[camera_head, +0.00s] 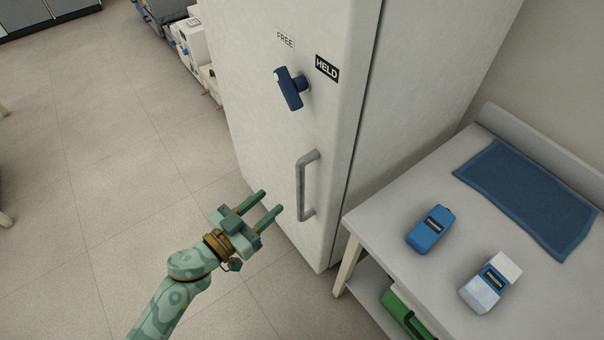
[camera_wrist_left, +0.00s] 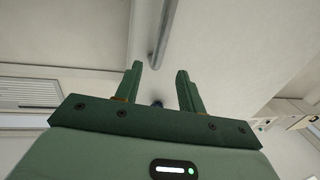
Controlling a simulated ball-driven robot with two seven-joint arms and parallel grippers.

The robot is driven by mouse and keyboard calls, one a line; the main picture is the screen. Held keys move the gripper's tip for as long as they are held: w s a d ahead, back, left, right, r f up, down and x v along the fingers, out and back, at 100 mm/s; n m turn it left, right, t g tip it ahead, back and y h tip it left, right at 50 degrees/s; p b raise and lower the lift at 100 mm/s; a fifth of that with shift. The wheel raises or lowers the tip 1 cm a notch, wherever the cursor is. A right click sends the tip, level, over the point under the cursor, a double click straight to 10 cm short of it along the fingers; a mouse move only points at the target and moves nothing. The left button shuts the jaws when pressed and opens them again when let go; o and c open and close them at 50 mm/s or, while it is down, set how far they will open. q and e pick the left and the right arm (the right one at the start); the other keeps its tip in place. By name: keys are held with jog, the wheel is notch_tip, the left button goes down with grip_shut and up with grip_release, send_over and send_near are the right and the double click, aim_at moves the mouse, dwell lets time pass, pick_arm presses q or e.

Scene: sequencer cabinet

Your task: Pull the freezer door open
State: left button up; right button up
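The freezer door (camera_head: 262,130) is a tall white panel and looks shut. Its grey vertical bar handle (camera_head: 301,185) is low on the door, near the right edge. A blue lever (camera_head: 290,90) sits above it, between the labels FREE (camera_head: 285,39) and HELD (camera_head: 327,68). My green left gripper (camera_head: 272,203) is open and empty, in front of the door and to the left of the handle, apart from it. In the left wrist view the grey handle (camera_wrist_left: 163,35) runs past the open fingers (camera_wrist_left: 160,80), beyond their tips. My right gripper is not in view.
A white table (camera_head: 375,222) stands right of the freezer, with a blue mat (camera_head: 530,195), a blue item (camera_head: 430,229) and a white-and-blue item (camera_head: 490,282) on it. A green case (camera_head: 405,313) is below.

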aim_at(297, 178)
pick_arm(q)
jog(key=b+x, duration=0.2)
jog(key=x, duration=0.9)
jog(key=shift+f+b, duration=0.15)
jog(key=shift+b, duration=0.2)
jog(key=shift+w+d, duration=0.25)
jog(key=shift+w, duration=0.05)
jog(key=shift+c, duration=0.2)
grip_shut()
jog(key=shift+a, duration=0.1)
